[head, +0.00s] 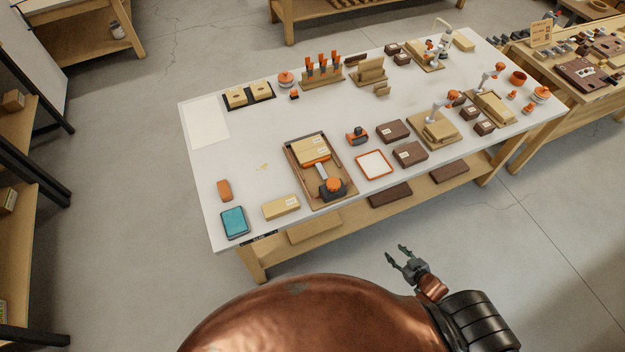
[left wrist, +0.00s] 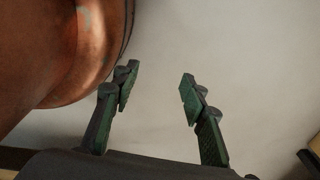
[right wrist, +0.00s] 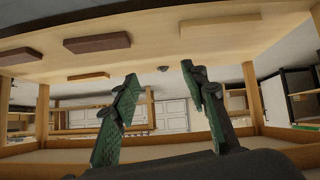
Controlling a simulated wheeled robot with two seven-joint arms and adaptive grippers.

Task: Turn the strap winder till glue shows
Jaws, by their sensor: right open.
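The strap winder (head: 333,187), with an orange knob on a dark base, lies at the near end of a wooden tray (head: 347,203) on the white bench. A pale shaft runs from it to an orange band across the pale wooden blocks (head: 310,147) in the tray. I cannot make out any glue at this size. My right gripper (head: 407,260) is open and empty, off the bench's near edge and apart from the winder; its open fingers also show in the right wrist view (right wrist: 160,78). My left gripper (left wrist: 158,76) is open and empty over bare floor, outside the head view.
Around the tray are a pale block (head: 281,207), a teal box (head: 235,222), an orange-rimmed tray (head: 374,165) and brown boxes (head: 393,131). A lower shelf (head: 350,210) holds boards.

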